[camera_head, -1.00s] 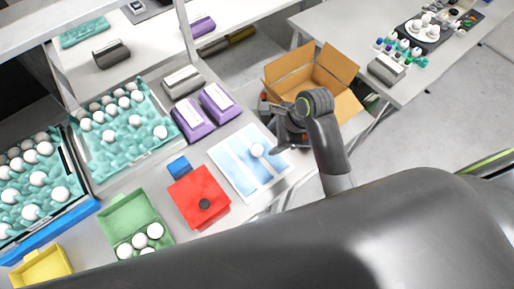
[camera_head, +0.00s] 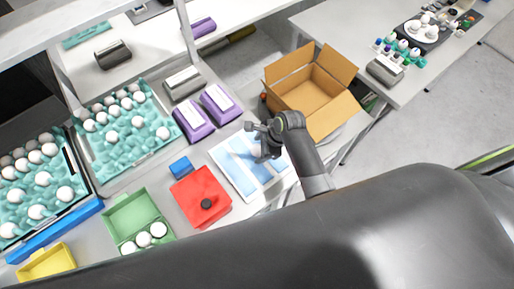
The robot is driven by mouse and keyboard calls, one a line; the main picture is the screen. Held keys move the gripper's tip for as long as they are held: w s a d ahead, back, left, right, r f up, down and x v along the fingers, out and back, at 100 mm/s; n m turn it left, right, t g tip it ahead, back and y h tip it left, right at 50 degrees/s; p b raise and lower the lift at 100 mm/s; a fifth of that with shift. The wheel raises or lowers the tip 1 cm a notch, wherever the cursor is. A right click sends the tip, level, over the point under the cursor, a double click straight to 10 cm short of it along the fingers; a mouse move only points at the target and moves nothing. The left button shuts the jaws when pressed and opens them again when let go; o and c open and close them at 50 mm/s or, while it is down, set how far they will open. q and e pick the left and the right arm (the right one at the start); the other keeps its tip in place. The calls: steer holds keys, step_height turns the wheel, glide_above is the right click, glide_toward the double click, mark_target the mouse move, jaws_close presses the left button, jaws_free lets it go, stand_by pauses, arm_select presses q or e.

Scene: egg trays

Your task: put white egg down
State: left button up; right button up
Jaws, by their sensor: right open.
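A white egg (camera_head: 256,151) sits on the blue-and-white mat (camera_head: 229,171) near the table's front edge, partly hidden by my right gripper. My right gripper (camera_head: 258,142) is open and right at the egg. I cannot tell whether its fingers touch the egg. My left gripper is not in view.
A red box (camera_head: 190,204) with a black knob and a small blue block (camera_head: 180,167) stand left of the mat. Purple boxes (camera_head: 192,120) lie behind it. An open cardboard box (camera_head: 286,68) is at the back right. Teal egg trays (camera_head: 118,154) and a green carton (camera_head: 134,210) fill the left.

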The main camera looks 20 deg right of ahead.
steer(key=shift+w+a+f, duration=0.1)
steer(key=shift+a+f, duration=0.05)
steer(key=shift+f, duration=0.1)
steer(key=c, duration=0.7)
steer(key=shift+c, duration=0.2)
